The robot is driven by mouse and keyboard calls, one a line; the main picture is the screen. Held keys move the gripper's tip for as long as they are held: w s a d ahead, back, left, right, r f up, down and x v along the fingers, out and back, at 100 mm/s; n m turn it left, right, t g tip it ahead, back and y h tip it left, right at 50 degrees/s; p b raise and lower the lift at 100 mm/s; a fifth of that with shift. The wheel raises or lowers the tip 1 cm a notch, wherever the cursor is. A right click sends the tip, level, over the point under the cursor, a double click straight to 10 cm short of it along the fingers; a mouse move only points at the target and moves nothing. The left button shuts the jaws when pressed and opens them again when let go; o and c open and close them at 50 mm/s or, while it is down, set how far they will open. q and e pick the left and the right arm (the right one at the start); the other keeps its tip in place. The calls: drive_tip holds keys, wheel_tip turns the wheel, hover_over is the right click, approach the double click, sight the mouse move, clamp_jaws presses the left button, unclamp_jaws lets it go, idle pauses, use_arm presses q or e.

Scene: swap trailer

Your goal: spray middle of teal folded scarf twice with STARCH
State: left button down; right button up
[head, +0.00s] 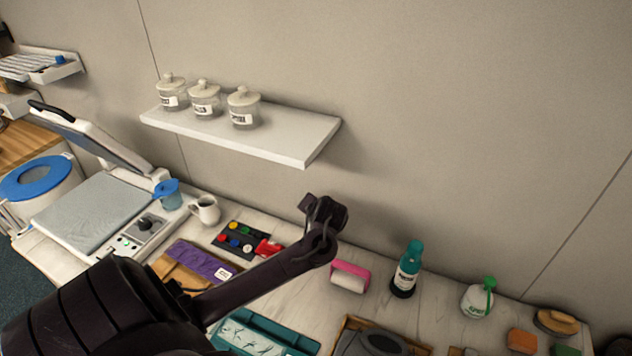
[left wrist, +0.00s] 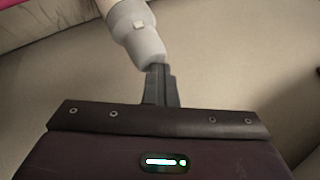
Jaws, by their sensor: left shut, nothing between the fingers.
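A white bottle with a green spray head (head: 479,298) stands on the counter at the right in the head view; its label is too small to read. A dark bottle with a teal top and white label (head: 405,270) stands left of it. A teal item with a pale patterned middle (head: 262,333) lies at the bottom, partly cut off; I cannot tell whether it is the scarf. My left arm crosses the head view from the lower left. My left gripper (left wrist: 160,72) is shut and empty in the left wrist view. My right gripper is not in view.
A wall shelf (head: 290,142) holds three lidded jars. A flat press (head: 95,212), a mug (head: 207,209), a purple folded cloth (head: 203,262) and a pink-framed roller (head: 349,276) are on the counter. In the wrist view, an unclear pale cylinder (left wrist: 138,32) appears beyond the fingertips.

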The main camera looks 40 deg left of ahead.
use_arm(q)
drive_tip(key=shift+w+a+r, duration=0.1)
drive_tip(key=shift+a+r, duration=0.1)
drive_tip(key=shift+r, duration=2.4)
